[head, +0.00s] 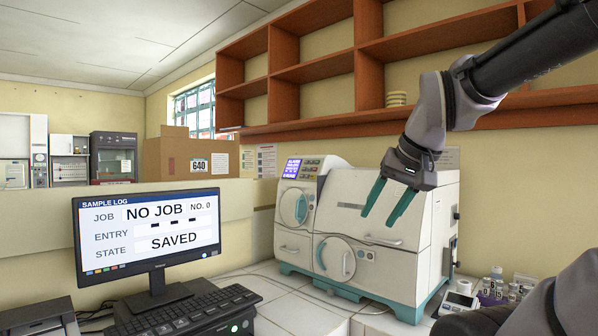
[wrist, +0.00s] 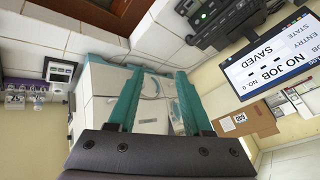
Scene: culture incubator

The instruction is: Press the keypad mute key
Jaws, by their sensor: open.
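The white incubator (head: 362,222) with teal trim stands on the tiled bench. Its keypad (head: 311,167), with small coloured keys, is at the upper left of its front beside a lit blue display (head: 291,168). The mute key is too small to tell apart. My gripper (head: 378,222) is open and empty, teal fingers pointing down in front of the incubator's right half, to the right of the keypad and lower. In the wrist view the incubator (wrist: 150,112) shows between the two open fingers (wrist: 157,75); I cannot make out the keypad there.
A monitor (head: 148,232) reading "NO JOB" and "SAVED" and a keyboard (head: 185,314) are at left. A cardboard box (head: 190,158) stands behind. Brown shelves (head: 315,68) hang above the incubator. Small vials (head: 495,285) and a small device (head: 460,298) are at right.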

